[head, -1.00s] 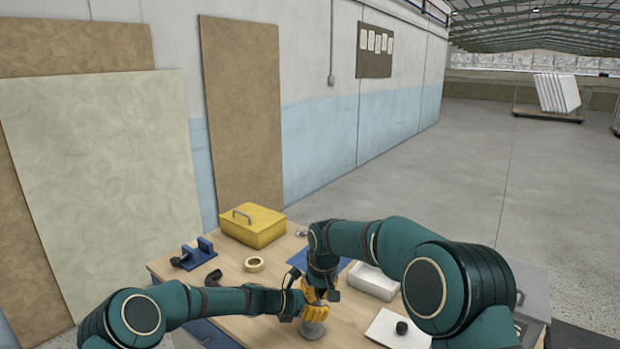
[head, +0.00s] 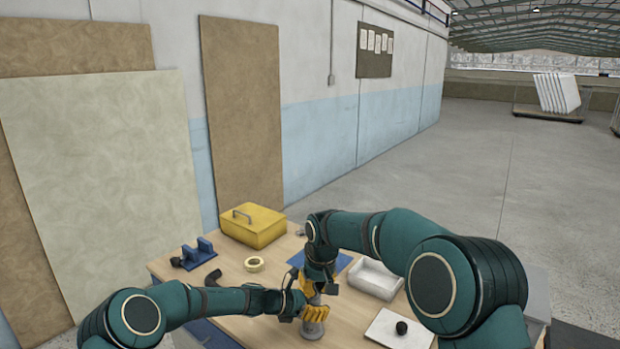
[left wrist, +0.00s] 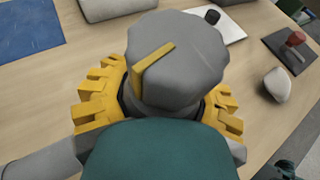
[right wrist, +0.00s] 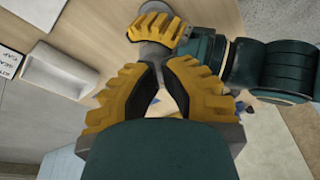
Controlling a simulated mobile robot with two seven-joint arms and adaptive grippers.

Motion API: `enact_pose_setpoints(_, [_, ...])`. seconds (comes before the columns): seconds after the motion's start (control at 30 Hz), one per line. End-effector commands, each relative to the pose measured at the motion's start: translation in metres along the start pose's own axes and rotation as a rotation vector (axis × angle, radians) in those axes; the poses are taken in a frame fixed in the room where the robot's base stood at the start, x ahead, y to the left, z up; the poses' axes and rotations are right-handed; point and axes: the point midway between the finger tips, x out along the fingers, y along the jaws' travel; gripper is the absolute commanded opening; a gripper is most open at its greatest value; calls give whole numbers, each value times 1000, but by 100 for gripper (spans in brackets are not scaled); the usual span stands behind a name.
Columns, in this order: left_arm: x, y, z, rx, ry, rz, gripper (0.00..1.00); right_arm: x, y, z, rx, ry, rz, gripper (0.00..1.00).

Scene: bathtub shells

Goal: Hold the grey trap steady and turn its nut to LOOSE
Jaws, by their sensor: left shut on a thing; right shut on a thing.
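The grey trap (head: 313,331) stands upright on the table. My left gripper (head: 315,312) is shut around it from the left side. In the left wrist view its faceted grey nut (left wrist: 185,55) is on top, with a yellow bar mark (left wrist: 153,66) across the edge, and yellow fingers lie on both sides. My right gripper (head: 306,286) comes from above, just over the left gripper. In the right wrist view its fingertips (right wrist: 158,66) come together, and I see nothing between them. No right finger covers the nut in the left wrist view. I see no LOOSE marking.
A yellow toolbox (head: 252,227), a blue stand (head: 198,252) and a tape ring (head: 255,264) lie toward the back left. A white tray (head: 376,279) and a white plate (head: 388,335) with a black cap (head: 402,328) are on the right, near my right arm.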

Motion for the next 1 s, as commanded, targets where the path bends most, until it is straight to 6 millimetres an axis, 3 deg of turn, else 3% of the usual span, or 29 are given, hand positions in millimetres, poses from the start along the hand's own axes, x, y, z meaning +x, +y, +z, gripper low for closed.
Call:
enact_pose_setpoints(0.3, [0, 0, 0, 0, 0, 1, 2, -30, 0, -8, 1, 2, 0, 0])
enact_pose_setpoints(0.7, [0, 0, 0, 0, 0, 1, 2, -33, 0, -8, 1, 0, 0, 0])
enact_pose_setpoints(0.73, [0, 0, 0, 0, 0, 1, 54, -33, 0, -8, 1, 0, 0, 0])
enact_pose_setpoints(0.83, [0, 0, 0, 0, 0, 1, 89, -33, 1, -8, 1, 0, 0, 0])
enact_pose_setpoints(1.0, [0, 0, 0, 0, 0, 1, 89, -32, 1, -8, 1, 0, 0, 0])
